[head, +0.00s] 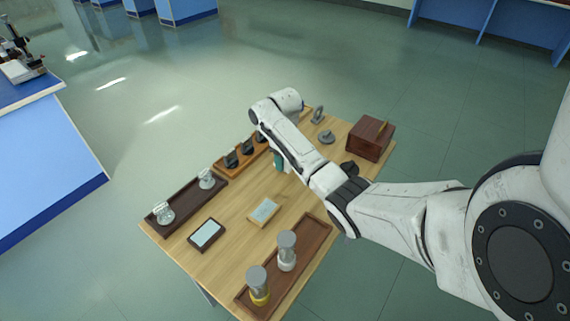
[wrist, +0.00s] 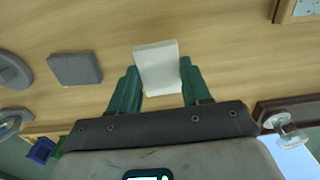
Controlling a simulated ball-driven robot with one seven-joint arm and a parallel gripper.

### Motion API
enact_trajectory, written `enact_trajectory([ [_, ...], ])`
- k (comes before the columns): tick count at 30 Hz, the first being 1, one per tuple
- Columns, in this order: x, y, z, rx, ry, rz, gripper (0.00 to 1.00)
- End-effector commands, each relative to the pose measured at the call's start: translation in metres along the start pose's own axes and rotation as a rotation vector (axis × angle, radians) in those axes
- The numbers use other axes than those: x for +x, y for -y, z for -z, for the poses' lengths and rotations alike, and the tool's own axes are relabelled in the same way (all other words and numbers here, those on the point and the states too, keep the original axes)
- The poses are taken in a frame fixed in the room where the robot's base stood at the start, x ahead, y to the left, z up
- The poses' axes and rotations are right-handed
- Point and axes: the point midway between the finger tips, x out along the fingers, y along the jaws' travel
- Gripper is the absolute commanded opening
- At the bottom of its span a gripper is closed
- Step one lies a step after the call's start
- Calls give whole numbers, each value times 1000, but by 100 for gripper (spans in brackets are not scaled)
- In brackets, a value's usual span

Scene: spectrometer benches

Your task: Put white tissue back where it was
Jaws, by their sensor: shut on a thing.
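The white tissue (wrist: 157,60) shows in the wrist view as a small pale block above the wooden table. My gripper (wrist: 158,72) has its two green fingers on either side of the tissue and is shut on it. In the head view my arm covers most of the gripper; only a bit of green (head: 279,161) shows beside the arm, and the tissue is hidden there. I cannot tell whether the tissue touches the table.
The table (head: 233,205) holds a dark tray (head: 187,203) with glassware, an orange rack (head: 226,172), a framed pad (head: 206,233), a framed card (head: 264,211), a tray with two jars (head: 309,247) and a wooden box (head: 368,140). A grey block (wrist: 75,68) lies left of the tissue.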

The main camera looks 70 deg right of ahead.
Motion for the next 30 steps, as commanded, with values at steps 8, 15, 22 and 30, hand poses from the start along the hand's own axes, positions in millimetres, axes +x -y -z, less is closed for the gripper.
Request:
enact_trajectory([
  [8,18,0,-1,1,0,0,23],
  [15,21,0,-1,1,1,1,23],
  [22,21,0,-1,1,0,0,66],
  [30,21,0,-1,1,0,0,73],
])
